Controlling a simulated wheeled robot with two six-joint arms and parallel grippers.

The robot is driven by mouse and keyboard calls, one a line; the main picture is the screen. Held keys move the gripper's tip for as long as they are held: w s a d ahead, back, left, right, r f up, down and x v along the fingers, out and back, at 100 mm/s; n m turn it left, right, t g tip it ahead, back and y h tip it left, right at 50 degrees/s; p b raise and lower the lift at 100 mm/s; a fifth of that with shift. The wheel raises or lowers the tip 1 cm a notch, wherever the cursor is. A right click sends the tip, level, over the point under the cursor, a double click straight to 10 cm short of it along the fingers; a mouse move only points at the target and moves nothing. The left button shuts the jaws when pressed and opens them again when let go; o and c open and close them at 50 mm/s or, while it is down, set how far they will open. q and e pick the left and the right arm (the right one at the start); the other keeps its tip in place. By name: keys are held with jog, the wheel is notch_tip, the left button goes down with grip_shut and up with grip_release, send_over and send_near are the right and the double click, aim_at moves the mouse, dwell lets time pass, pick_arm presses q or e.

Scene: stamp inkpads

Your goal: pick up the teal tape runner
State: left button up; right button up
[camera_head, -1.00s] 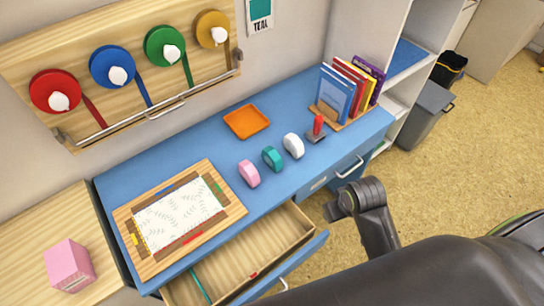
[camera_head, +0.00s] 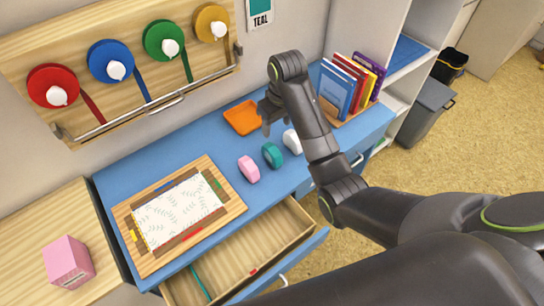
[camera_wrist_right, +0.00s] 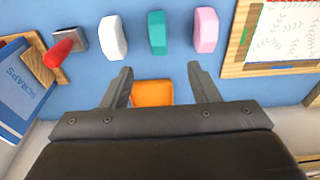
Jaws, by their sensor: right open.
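The teal tape runner (camera_head: 272,155) stands on the blue desk between a pink tape runner (camera_head: 248,169) and a white tape runner (camera_head: 291,141). In the right wrist view the teal tape runner (camera_wrist_right: 157,32) lies beyond my fingertips, roughly centred between them. My right gripper (camera_head: 266,122) hangs above the desk near the orange tray, behind the teal runner as the head sees it. In the wrist view the right gripper (camera_wrist_right: 160,72) is open with nothing between its fingers. My left gripper is not in view.
The orange tray (camera_head: 240,118) lies under and beside my right gripper. A red-handled stamp (camera_wrist_right: 62,50) and books (camera_head: 337,88) are near the white runner. A wooden board with paper (camera_head: 147,256) lies at left. An open drawer (camera_head: 266,248) juts out in front.

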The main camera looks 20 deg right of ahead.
jog(key=b, duration=0.2)
send_near(272, 148)
jog(key=shift+s+f, duration=0.2)
jog(key=shift+f, duration=0.4)
jog(key=f, duration=0.5)
jog(key=shift+w+a+f+p, duration=0.15)
jog(key=shift+w+f+p, duration=0.1)
jog(key=shift+w+p, duration=0.15)
jog(key=shift+w+a+f+p, duration=0.15)
jog(key=shift+w+f, duration=0.2)
jog(key=shift+f, duration=1.1)
jog(key=shift+w+d+f+p, duration=0.15)
jog(key=shift+w+f, duration=0.2)
jog(key=shift+f, duration=1.1)
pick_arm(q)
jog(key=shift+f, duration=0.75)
pick_arm(e)
jog(key=shift+a, duration=0.1)
jog(key=c, duration=1.1)
